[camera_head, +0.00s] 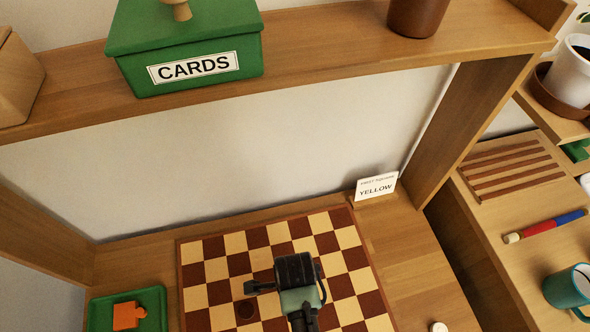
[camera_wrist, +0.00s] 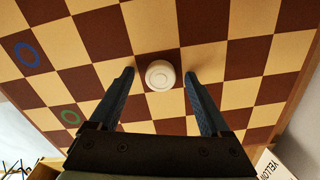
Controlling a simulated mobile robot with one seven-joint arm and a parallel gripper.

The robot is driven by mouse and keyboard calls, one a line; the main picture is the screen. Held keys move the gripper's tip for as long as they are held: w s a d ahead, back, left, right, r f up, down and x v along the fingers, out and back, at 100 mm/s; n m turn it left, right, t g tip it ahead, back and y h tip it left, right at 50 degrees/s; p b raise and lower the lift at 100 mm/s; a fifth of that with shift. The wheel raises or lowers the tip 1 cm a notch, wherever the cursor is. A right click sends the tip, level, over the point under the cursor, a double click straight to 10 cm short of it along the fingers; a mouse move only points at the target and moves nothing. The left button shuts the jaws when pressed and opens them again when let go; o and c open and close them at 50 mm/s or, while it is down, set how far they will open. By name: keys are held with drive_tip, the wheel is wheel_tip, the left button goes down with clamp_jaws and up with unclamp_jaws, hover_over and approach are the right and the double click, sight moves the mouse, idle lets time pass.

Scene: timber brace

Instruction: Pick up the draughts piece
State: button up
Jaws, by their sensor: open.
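A pale, round draughts piece (camera_wrist: 160,74) lies on the chequered board (camera_wrist: 90,78) in the wrist view. My gripper (camera_wrist: 160,78) is open, with one dark finger to the left of the piece and one to the right. Gaps show between the piece and both fingers. In the head view my gripper (camera_head: 288,287) is over the middle of the board (camera_head: 217,268) and hides the piece between its fingers.
A green tray (camera_head: 98,315) with an orange object (camera_head: 128,315) is at lower left. A small white round thing (camera_head: 438,327) is right of the board. A YELLOW card (camera_head: 376,187) stands behind it. A shelf (camera_head: 330,55) with a green CARDS box (camera_head: 190,55) spans above.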

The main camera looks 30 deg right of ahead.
clamp_jaws()
idle(0.4)
drive_tip(key=shift+r, duration=0.15)
